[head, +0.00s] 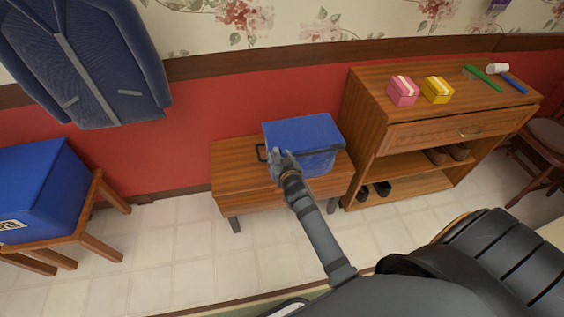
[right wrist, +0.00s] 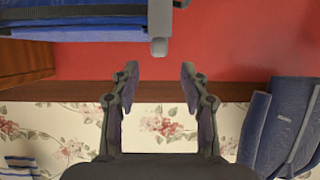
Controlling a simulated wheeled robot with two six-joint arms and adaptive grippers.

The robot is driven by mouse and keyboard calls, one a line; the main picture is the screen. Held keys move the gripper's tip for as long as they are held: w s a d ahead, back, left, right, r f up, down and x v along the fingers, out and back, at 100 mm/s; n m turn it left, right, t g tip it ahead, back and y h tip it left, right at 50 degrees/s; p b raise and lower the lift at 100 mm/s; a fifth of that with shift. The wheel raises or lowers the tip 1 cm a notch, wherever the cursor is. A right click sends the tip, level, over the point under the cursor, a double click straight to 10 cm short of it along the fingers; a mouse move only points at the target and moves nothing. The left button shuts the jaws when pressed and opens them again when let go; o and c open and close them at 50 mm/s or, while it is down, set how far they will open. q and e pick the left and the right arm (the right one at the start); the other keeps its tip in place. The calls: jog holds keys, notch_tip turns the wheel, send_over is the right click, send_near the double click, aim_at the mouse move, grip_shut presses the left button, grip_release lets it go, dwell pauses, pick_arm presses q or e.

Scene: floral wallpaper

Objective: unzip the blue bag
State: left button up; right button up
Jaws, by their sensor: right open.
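The blue bag (head: 300,133) sits on a low wooden bench against the red wall, with a dark band along its front edge. A dark loop (head: 261,153) sticks out at its left end. My right gripper (head: 283,157) is in front of the bag's left part and covers some of it. In the right wrist view the bag (right wrist: 75,25) is at the upper left, and a grey tab (right wrist: 159,28) stands out from its end. My open right gripper (right wrist: 158,72) has nothing between its fingers, and the tab is just beyond the fingertips. My left gripper is not in view.
The bench (head: 235,172) has bare wood left of the bag. A wooden cabinet (head: 365,120) stands to the right, with a pink box (head: 403,90) and a yellow box (head: 437,90) on top. A blue box (head: 38,185) is on a stool at left, below a hanging blue jacket (head: 85,60).

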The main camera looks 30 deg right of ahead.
jog(key=v, duration=0.5)
dwell(0.3)
jog(key=s+a+f+n+g+y+p, duration=0.15)
jog(key=s+f, duration=0.25)
jog(key=f, duration=0.4)
jog(key=s+f+g+p, duration=0.2)
jog(key=s+f, duration=0.2)
jog(key=f, duration=0.3)
jog(key=s+f+n+g+y+p, duration=0.15)
jog(key=s+f, duration=0.25)
jog(key=f, duration=0.4)
jog(key=s+d+f+g+p, duration=0.1)
jog(key=s+f, duration=0.3)
jog(key=s, duration=0.6)
jog(key=s+d+f+g+p, duration=0.2)
jog(key=s+d+f+g, duration=0.1)
jog(key=s, duration=0.6)
jog(key=s+d+f+g+h+p, duration=0.1)
jog(key=s+d+f+g, duration=0.1)
jog(key=s+f, duration=0.4)
jog(key=s+g, duration=0.1)
jog(key=s, duration=0.3)
jog(key=shift+s+d+m, duration=0.3)
